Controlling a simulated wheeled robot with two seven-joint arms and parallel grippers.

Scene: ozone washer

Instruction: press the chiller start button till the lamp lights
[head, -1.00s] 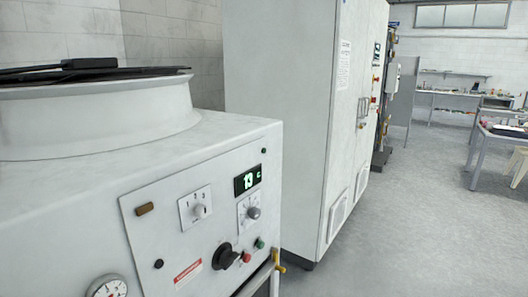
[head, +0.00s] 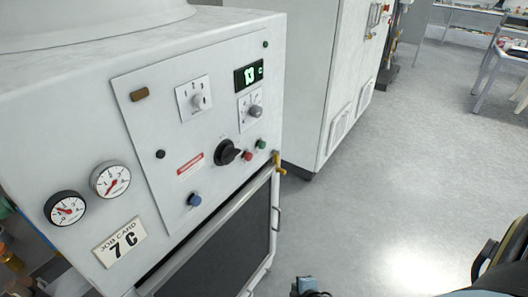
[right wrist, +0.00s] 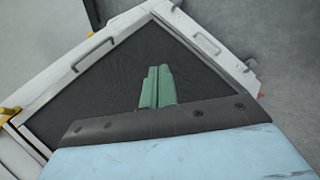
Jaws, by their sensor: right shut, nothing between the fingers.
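The chiller's control panel (head: 200,120) faces me in the head view. A green button (head: 261,144) and a red button (head: 248,156) sit at its lower right, beside a black rotary switch (head: 227,152). A blue button (head: 194,200) is lower down. A small dark green lamp (head: 265,44) at the top right looks unlit. Labels by the buttons are too small to read. My right gripper (right wrist: 157,82) is shut and empty, in front of the chiller's dark grille (right wrist: 100,98). Only a bit of it (head: 306,286) shows at the head view's bottom edge, apart from the panel.
A tall white cabinet (head: 318,80) stands behind. The floor (head: 400,180) at right is clear.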

